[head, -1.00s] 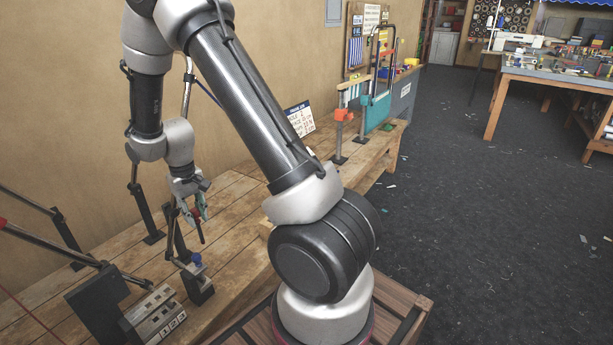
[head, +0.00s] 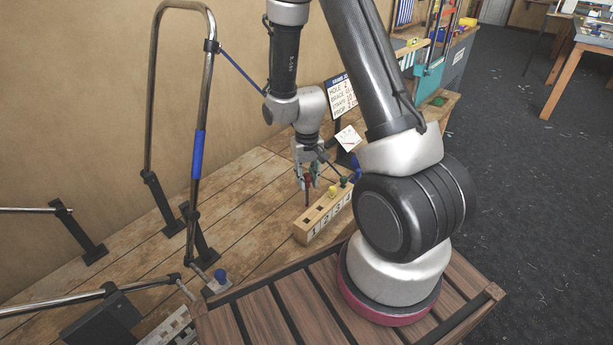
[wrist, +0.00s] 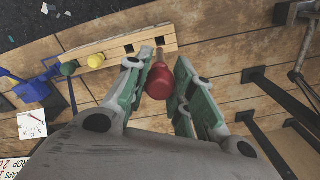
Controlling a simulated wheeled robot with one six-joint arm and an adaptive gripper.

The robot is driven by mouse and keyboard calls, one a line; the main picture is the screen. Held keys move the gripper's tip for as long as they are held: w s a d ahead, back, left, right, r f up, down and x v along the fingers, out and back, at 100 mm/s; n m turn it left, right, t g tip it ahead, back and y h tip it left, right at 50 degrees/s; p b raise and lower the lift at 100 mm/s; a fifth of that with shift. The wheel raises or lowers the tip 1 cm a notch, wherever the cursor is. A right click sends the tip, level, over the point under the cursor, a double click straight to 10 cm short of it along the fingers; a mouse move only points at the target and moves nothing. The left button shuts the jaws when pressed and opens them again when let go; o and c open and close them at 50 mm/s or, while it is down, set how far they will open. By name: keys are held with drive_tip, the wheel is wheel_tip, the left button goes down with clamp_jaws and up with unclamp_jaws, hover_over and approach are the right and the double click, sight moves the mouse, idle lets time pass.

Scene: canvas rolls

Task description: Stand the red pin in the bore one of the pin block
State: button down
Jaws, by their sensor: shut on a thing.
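My gripper (head: 307,178) has its teal-padded fingers shut on the red pin (head: 308,191), which points down near the numbered end of the pin block (head: 301,233). In the wrist view the pin's red head (wrist: 159,82) sits between the fingers (wrist: 162,85). Its narrow end reaches toward the square end hole of the block (wrist: 105,48), on the side away from the other pins. Bore one (head: 308,220) looks open in the head view. Whether the pin's tip touches the block or is above it, I cannot tell.
A yellow pin (head: 332,191) and a green pin (head: 344,181) stand in the block's farther bores, and one open bore (head: 320,208) lies between. A white card (head: 348,138) and a sign stand behind. A bent metal tube frame (head: 150,95) rises at left.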

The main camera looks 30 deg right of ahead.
hover_over(306, 205)
drive_tip(key=shift+w+d+f, duration=0.1)
drive_tip(key=shift+f, duration=1.35)
drive_tip(key=shift+w+d+f, duration=0.1)
drive_tip(key=shift+f, duration=6.25)
drive_tip(key=c, duration=1.1)
unclamp_jaws()
drive_tip(key=shift+c, duration=0.2)
wheel_tip(306, 205, up, 12)
drive_tip(key=shift+f, duration=0.1)
